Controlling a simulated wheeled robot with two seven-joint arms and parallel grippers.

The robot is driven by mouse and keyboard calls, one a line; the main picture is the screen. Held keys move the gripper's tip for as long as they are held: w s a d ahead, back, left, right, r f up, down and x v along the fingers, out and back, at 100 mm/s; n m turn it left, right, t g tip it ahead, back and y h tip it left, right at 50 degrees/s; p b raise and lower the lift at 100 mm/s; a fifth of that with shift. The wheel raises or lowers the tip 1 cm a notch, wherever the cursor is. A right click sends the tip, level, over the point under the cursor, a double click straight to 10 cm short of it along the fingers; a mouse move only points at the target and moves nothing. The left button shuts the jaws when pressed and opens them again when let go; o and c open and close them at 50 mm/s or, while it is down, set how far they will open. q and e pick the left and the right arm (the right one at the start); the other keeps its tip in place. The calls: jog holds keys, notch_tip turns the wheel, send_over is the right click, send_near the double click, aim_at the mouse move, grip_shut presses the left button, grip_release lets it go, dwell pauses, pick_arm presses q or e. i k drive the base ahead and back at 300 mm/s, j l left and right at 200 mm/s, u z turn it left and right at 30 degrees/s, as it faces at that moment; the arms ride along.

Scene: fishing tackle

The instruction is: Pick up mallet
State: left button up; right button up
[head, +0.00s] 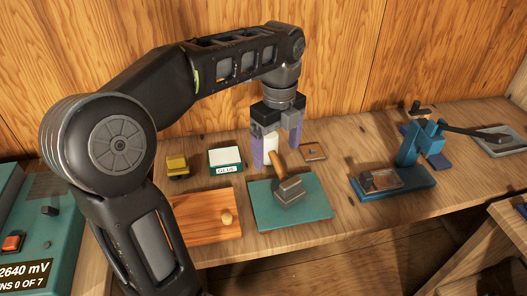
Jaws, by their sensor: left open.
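The mallet (289,190) has a blocky grey-brown head and a wooden handle. Its head rests on a green mat (313,209) in the middle of the bench, and its handle tilts up and back to the left. My left gripper (276,155) points down from above, open, with its purple fingers around or close beside the upper handle. I cannot tell whether a finger touches it. My right gripper is not in view.
A glue box (226,160) and a yellow item (177,166) stand left of the gripper. A wooden board (205,220) lies front left. A blue lever press (407,165) stands right. A teal device (35,225) is far left. The bench between mat and press is clear.

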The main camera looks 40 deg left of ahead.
aim_at(271, 141)
jog(key=u, duration=1.3)
